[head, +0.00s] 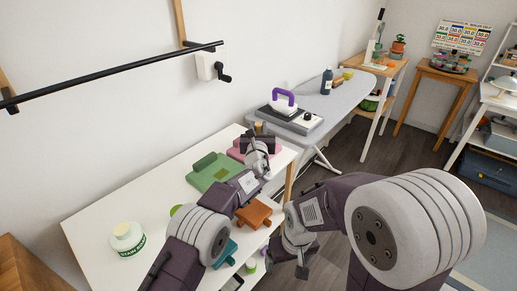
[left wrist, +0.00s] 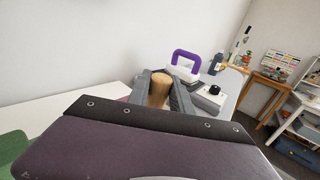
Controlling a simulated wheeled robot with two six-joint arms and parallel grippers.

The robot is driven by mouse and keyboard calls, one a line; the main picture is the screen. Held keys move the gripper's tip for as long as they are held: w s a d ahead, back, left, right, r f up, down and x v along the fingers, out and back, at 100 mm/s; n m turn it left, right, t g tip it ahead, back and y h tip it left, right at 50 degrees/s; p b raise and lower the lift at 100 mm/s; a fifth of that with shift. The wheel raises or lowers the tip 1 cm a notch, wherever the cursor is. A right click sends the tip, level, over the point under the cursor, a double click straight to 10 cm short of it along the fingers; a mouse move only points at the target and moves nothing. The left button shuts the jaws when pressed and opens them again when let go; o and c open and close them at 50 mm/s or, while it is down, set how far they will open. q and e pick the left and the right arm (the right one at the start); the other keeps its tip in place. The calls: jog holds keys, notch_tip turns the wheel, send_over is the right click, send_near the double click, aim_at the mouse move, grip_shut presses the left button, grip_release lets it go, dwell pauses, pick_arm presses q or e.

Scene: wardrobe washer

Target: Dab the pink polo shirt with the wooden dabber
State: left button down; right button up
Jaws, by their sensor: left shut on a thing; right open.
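The pink polo shirt (head: 236,153) lies folded at the far end of the white table, partly hidden behind my left gripper. My left gripper (head: 259,136) is over the pink shirt and shut on the wooden dabber. The dabber (left wrist: 158,92) shows as a light wooden piece between the fingers in the left wrist view. Its lower end and any contact with the shirt are hidden. My right gripper (head: 302,268) is open and low, beside the table's right edge.
The white table (head: 150,200) also holds a green folded garment (head: 212,173), an orange one (head: 255,213), a teal one (head: 226,254) and a white-green stain tub (head: 127,240). An ironing board (head: 345,98) with a purple-handled iron (head: 284,101) stands beyond.

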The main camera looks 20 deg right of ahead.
pick_arm(q)
jog(key=shift+f+b, duration=0.4)
jog(key=shift+b, duration=0.1)
dwell(0.6)
jog(key=shift+f+b, duration=0.1)
jog(key=shift+b, duration=0.25)
jog(key=shift+r+p, duration=2.35)
jog(key=shift+r, duration=1.35)
